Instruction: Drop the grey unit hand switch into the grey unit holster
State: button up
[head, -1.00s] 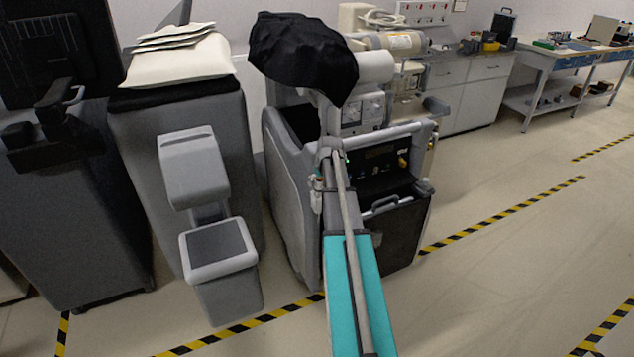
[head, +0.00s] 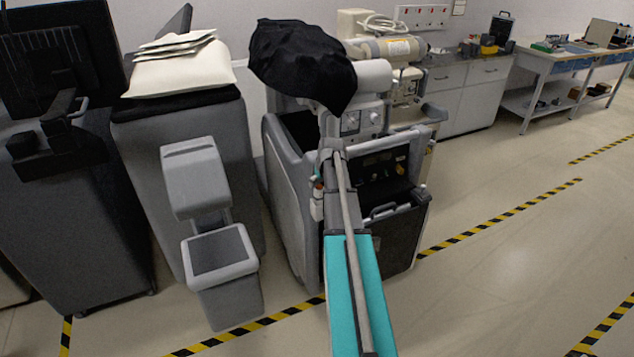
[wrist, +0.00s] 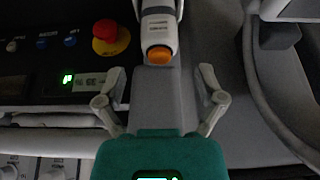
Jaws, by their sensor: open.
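The hand switch (wrist: 158,28), a pale handle with an orange button, is at the top middle of the wrist view. A pale forked bracket, apparently the grey unit holster (wrist: 137,8), shows at its sides; I cannot tell how far it sits inside. My gripper (wrist: 160,80) is open, with its fingers apart and nothing between the tips. The switch lies just beyond them. In the head view my arm reaches to the grey unit (head: 288,190), and my gripper is mostly hidden. A small pale item with a red spot hangs at the unit's side there, too small to identify.
A red emergency button (wrist: 105,32) on a yellow base is left of the switch. A thick grey cable or rail (wrist: 258,90) curves at the right. A black cover (head: 300,60) drapes the unit's top. Another grey cart (head: 190,120) stands left; the floor at right is clear.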

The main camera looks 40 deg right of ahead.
jog(key=d+p+v, duration=0.1)
jog(key=p+v, duration=0.6)
jog(key=v, duration=0.2)
jog(key=shift+a+p, duration=0.3)
jog(key=shift+a, duration=0.15)
jog(key=shift+a, duration=0.1)
dwell(0.6)
jog(key=s+a+n+g+y, duration=0.1)
jog(key=s+a+g, duration=0.1)
jog(key=a, duration=2.1)
jog(key=s+a, duration=0.3)
jog(key=a, duration=0.3)
jog(key=s+a+f+n+g, duration=0.1)
jog(key=s+a, duration=0.3)
jog(key=a, duration=0.3)
jog(key=s+a+g, duration=0.1)
jog(key=s+a, duration=0.2)
jog(key=a, duration=0.4)
jog(key=shift+s+f+n, duration=0.2)
jog(key=shift+s+n, duration=0.15)
jog(key=shift+n, duration=0.05)
